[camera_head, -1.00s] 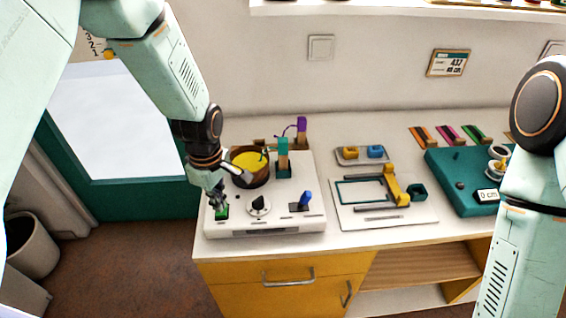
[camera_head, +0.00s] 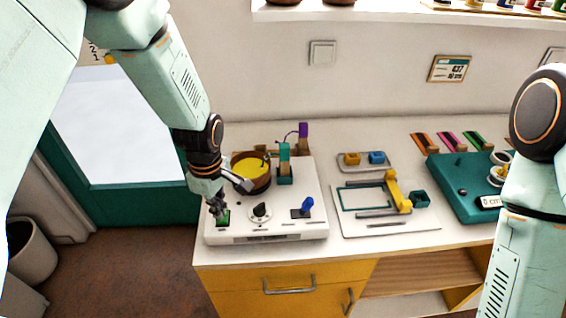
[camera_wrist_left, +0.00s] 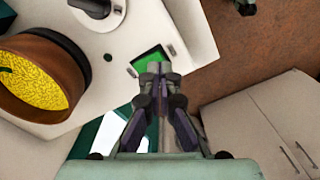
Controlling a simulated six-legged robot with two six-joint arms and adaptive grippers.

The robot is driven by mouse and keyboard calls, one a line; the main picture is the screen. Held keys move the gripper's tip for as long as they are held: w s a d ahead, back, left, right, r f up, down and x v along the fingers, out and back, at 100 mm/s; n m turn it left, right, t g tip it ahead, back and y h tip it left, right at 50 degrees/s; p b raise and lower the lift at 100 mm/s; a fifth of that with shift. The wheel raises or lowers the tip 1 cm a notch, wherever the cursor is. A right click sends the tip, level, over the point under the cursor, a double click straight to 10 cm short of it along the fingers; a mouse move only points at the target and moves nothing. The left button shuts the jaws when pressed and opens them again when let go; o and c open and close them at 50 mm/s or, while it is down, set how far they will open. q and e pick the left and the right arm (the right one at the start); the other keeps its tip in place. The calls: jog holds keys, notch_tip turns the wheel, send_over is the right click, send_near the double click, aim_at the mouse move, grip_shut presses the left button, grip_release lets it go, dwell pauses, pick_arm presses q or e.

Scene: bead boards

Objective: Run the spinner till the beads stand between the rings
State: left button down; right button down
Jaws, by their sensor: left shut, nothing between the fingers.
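The spinner is a white box (camera_head: 312,228) on the counter with a round brown bowl (camera_head: 262,184) of yellow beads (camera_head: 247,168) on top. In the left wrist view the bowl (camera_wrist_left: 75,62) and its yellow beads (camera_wrist_left: 30,82) show at the left. A black dial (camera_head: 260,209) and a blue lever (camera_head: 307,204) sit on the front of its top. My left gripper (camera_head: 219,217) is shut and empty, its tips at the green button (camera_wrist_left: 150,58); I cannot tell whether they press it. My right gripper is out of view; only that arm shows. I cannot make out the rings.
A teal post (camera_head: 285,166) stands at the spinner's right back. A white board with a yellow arm (camera_head: 396,190) and a small tray (camera_head: 349,169) lie to the right. A teal box (camera_head: 455,178) is farther right. A bin (camera_head: 34,250) stands on the floor at left.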

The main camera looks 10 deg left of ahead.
pick_arm(q)
jog(key=shift+s+d+r, duration=0.1)
jog(key=shift+d, duration=0.05)
jog(key=shift+f, duration=0.2)
jog(key=shift+f, duration=0.25)
jog(key=shift+f+b, duration=0.1)
jog(key=shift+b, duration=0.2)
